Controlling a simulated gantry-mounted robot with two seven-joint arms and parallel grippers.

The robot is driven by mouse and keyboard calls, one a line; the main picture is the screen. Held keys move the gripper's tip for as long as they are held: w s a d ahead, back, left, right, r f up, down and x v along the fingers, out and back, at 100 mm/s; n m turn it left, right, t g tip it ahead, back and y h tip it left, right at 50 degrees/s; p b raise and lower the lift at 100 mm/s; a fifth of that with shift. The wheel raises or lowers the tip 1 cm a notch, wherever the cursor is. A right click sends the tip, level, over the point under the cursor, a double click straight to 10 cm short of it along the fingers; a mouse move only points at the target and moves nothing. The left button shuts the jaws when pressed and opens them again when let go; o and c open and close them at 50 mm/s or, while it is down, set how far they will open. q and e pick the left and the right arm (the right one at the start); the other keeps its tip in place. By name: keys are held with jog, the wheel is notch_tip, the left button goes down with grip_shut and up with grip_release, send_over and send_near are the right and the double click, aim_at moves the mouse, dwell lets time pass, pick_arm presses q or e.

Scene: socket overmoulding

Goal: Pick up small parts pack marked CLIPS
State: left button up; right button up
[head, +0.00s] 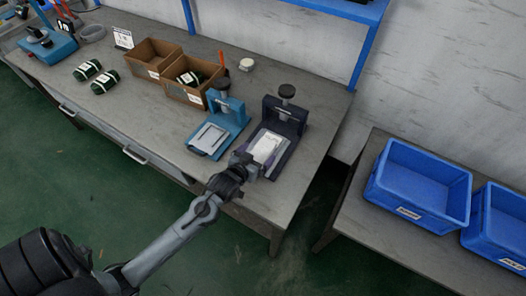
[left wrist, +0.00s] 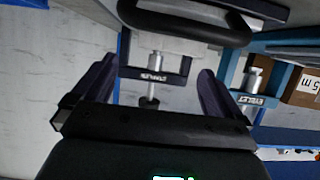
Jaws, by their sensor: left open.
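Two dark green packs with white labels, one (head: 87,70) behind the other (head: 105,82), lie on the bench at the left in the head view. Their labels are too small to read, so I cannot tell which pack is marked CLIPS. A pale, flat item (head: 266,147) lies on the bed of the dark press (head: 284,117); I cannot tell what it is. My left gripper (head: 250,164) is at the front of this press, far from the green packs. In the left wrist view its two fingers (left wrist: 155,88) are apart, with the press beyond. My right gripper is not in view.
A blue press (head: 221,122) stands just left of the dark one. Two cardboard bins (head: 152,60) (head: 190,95) stand behind, the right one holding green items. Blue crates (head: 415,215) (head: 490,240) stand on a side table. The bench front between packs and blue press is clear.

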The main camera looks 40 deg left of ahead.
aim_at(265, 145)
pick_arm(q)
jog(key=shift+a+f+b+x, duration=0.15)
jog(key=shift+b+x, duration=0.25)
jog(key=shift+x, duration=0.8)
jog(key=shift+a+f+b+x, duration=0.1)
jog(key=shift+b+x, duration=0.25)
jog(key=shift+x, duration=0.8)
jog(key=shift+w+f, duration=0.2)
jog(key=shift+w, duration=0.2)
jog(key=c, duration=1.1)
jog(key=shift+r, duration=0.15)
